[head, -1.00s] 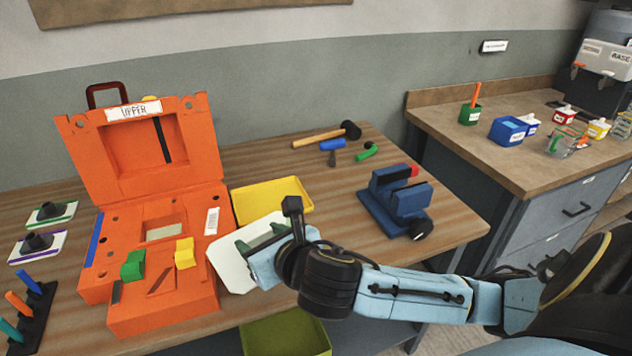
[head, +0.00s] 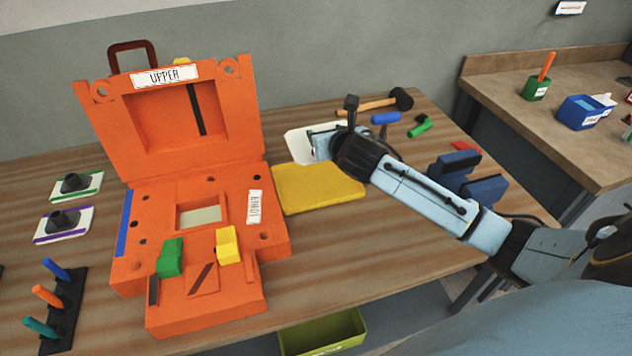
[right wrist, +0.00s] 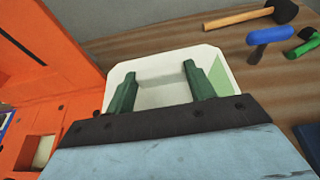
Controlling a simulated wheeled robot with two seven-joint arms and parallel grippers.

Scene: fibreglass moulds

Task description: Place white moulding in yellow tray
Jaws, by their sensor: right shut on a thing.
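The white moulding (head: 298,146) is a pale shallow piece held by my right gripper (head: 322,132). In the head view it shows just behind the far edge of the yellow tray (head: 325,192), partly hidden by the gripper. Its height over the table is hard to tell. In the right wrist view, the two green fingers (right wrist: 160,72) are at the white moulding (right wrist: 165,97), which has a rounded rim and a pale green patch at right. The yellow tray lies on the table, right of the orange mould, and looks empty. My left gripper is out of view.
The open orange mould case (head: 265,235) stands left of the tray. A hammer (head: 375,104), blue tool (head: 385,118) and green tool (head: 420,128) lie behind. A blue vise (head: 470,180) is at right. An olive bin (head: 322,335) sits below the table edge.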

